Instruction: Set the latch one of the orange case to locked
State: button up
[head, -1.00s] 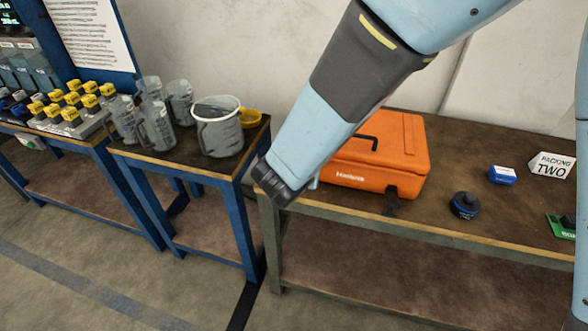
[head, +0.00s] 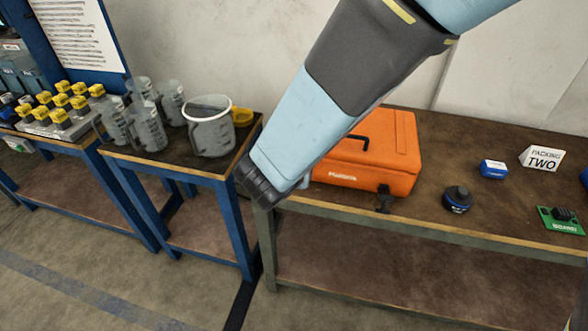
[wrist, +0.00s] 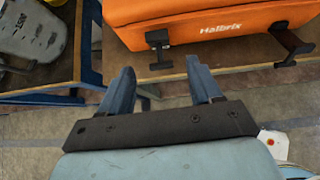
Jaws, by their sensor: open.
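The orange case (head: 378,160) lies closed on the dark brown bench, its left part hidden behind my arm in the head view. A black latch (head: 384,198) hangs from the right end of its front face. In the wrist view the case front (wrist: 200,25) shows two black latches, a left one (wrist: 158,46) and a right one (wrist: 291,44), both sticking out or hanging down. I cannot tell which is latch one. My gripper (wrist: 158,82) is open and empty, its blue fingers pointing at the case front, apart from both latches. In the head view my arm hides its fingers.
A side table holds a white bucket (head: 210,130) and several grey jugs (head: 150,125).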

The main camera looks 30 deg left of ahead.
jog(key=v, duration=0.9)
jog(key=shift+s+r, duration=0.2)
jog(key=shift+s, duration=0.05)
jog(key=shift+f, duration=0.3)
jog(key=shift+c, duration=1.4)
jog(key=f+t+h, duration=0.1)
jog(key=f, duration=0.2)
jog(key=f+m+t+h, duration=0.1)
jog(key=f, duration=0.3)
jog(key=f+m, duration=0.1)
jog(key=f, duration=0.2)
jog(key=shift+w+d+f+t+h, duration=0.2)
jog(key=shift+d+f+t+h, duration=0.05)
jog(key=shift+f+t+h, duration=0.15)
jog(key=c, duration=0.9)
jog(key=f+t, duration=0.1)
jog(key=f, duration=0.1)
jog(key=f+t, duration=0.2)
jog(key=d+f+t, duration=0.1)
jog(key=f+t, duration=0.1)
jog(key=f, duration=0.1)
jog(key=shift+s+f, duration=0.1)
jog(key=shift+s, duration=0.3)
grip_shut()
jog(key=s+f+n+t+y, duration=0.2)
jog(key=s+t+y, duration=0.25)
jog(key=y, duration=0.25)
jog(key=x, duration=1.4)
jog(key=shift+w+r+t, duration=0.2)
jog(key=shift+t, duration=0.25)
